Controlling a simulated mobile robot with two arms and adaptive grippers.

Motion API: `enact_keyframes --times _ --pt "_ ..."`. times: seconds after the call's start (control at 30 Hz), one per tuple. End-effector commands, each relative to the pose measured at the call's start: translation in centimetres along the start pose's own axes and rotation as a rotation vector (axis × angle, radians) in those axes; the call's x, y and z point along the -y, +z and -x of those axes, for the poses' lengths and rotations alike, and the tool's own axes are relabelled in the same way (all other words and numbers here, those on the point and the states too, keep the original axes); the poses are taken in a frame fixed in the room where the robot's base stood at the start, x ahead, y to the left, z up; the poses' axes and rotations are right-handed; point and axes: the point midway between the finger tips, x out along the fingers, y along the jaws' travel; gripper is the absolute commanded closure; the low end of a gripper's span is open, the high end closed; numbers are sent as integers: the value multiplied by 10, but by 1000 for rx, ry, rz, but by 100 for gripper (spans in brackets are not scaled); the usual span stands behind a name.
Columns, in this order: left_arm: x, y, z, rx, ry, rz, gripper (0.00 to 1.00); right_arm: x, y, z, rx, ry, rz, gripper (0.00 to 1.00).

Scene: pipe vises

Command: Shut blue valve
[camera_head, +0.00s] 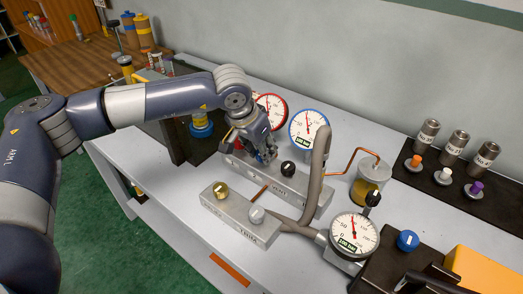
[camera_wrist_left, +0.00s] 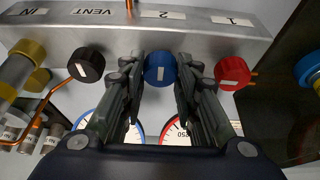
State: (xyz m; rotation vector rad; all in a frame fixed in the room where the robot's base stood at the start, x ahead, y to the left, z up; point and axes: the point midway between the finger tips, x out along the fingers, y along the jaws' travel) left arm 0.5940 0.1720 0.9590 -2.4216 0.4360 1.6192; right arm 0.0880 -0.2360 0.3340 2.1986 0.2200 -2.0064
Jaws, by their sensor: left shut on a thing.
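The blue valve (camera_wrist_left: 160,70) is a round knob with a white mark on the grey manifold block (camera_wrist_left: 200,32), near the label 2. In the left wrist view its mark points up and down the picture. My left gripper (camera_wrist_left: 158,80) has its fingers on either side of this knob and is shut on it. In the head view my left gripper (camera_head: 266,157) is at the block and mostly hides the knob. A black knob (camera_wrist_left: 86,64) by VENT and a red knob (camera_wrist_left: 231,73) by 1 flank it. My right gripper does not show.
Red-rimmed (camera_head: 271,109) and blue-rimmed (camera_head: 308,130) gauges stand behind the block. The TRIM block (camera_head: 232,219), a thick grey hose (camera_head: 318,170) and another gauge (camera_head: 353,236) are in front. Another blue knob (camera_head: 407,240) is at right. Labelled cylinders (camera_head: 456,146) stand behind.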

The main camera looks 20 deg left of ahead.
Motion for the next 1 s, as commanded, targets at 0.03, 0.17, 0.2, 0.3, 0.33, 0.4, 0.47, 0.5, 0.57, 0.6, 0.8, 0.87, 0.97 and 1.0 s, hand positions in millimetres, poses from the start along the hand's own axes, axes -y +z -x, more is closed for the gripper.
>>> enact_keyframes --times 0.03,0.17,0.2,0.3,0.33,0.4,0.47,0.5,0.57,0.6,0.8,0.87,0.97,1.0 --pt "1 -1 1 -3 1 -4 95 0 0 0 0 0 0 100" --pt "0 -1 1 -3 3 -9 95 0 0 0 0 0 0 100" --pt "0 -1 1 -2 3 -9 95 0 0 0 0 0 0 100" --pt "0 -1 1 -2 2 -9 95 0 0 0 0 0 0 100" --pt "0 -1 1 -2 2 -9 95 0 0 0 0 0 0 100" --pt "1 -1 1 -2 2 -9 95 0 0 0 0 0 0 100" --pt "1 -1 1 -2 2 -9 64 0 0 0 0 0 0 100" --pt "1 -1 1 -2 2 -9 55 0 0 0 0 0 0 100" --pt "1 -1 1 -2 2 -8 51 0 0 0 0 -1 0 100" --pt "0 -1 1 -2 2 -8 51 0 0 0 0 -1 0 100" --pt "0 0 0 0 2 -8 51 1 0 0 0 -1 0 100" --pt "0 0 1 0 2 -8 51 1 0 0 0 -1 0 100" --pt "0 -1 8 -2 2 -7 51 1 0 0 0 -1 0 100" --pt "1 -1 12 -3 2 -7 51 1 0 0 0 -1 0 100"
